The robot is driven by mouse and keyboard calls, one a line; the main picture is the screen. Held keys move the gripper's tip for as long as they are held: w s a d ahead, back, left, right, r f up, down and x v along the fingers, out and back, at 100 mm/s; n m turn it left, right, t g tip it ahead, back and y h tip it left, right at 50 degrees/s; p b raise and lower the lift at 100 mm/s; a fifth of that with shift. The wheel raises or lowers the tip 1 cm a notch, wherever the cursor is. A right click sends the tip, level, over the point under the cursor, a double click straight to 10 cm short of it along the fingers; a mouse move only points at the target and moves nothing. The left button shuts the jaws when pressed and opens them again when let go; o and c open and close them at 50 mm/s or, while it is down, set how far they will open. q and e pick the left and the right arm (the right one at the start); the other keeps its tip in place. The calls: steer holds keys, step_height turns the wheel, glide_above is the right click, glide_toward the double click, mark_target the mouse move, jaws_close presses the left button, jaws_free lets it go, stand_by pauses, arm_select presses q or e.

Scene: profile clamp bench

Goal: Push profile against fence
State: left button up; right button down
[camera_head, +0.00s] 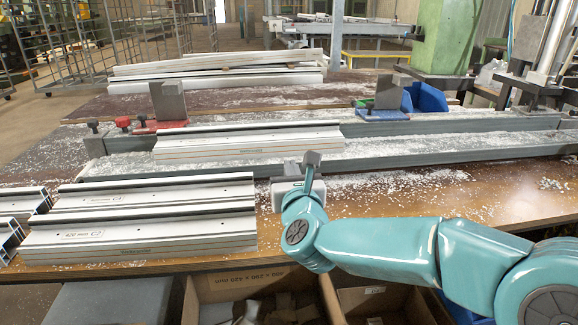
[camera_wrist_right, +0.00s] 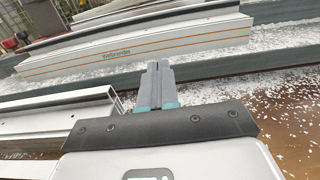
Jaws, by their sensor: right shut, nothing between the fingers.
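The white profile (camera_head: 250,142) with orange stripes and a dark top strip lies lengthwise on the clamp bench. It also shows in the wrist view (camera_wrist_right: 140,50). The long grey fence (camera_head: 460,127) runs behind it and continues to the right; I cannot tell whether the two touch. My right gripper (camera_head: 311,160) is near the profile's right end, on the near side, in front of the bench's front rail (camera_head: 430,155). Its fingers (camera_wrist_right: 157,75) are shut and empty, pointing towards the profile and apart from it. My left gripper is not in view.
Several cut profiles (camera_head: 150,220) lie on the near left of the table. Grey blocks stand on a red base (camera_head: 160,127) and a blue base (camera_head: 382,115) behind the fence. White chips litter the surface. Cardboard boxes (camera_head: 250,290) sit below the front edge.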

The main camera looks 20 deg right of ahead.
steer(key=v, duration=0.4)
steer(key=shift+s+a, duration=0.15)
steer(key=shift+s, duration=0.25)
steer(key=shift+s+a, duration=0.15)
steer(key=shift+s, duration=0.55)
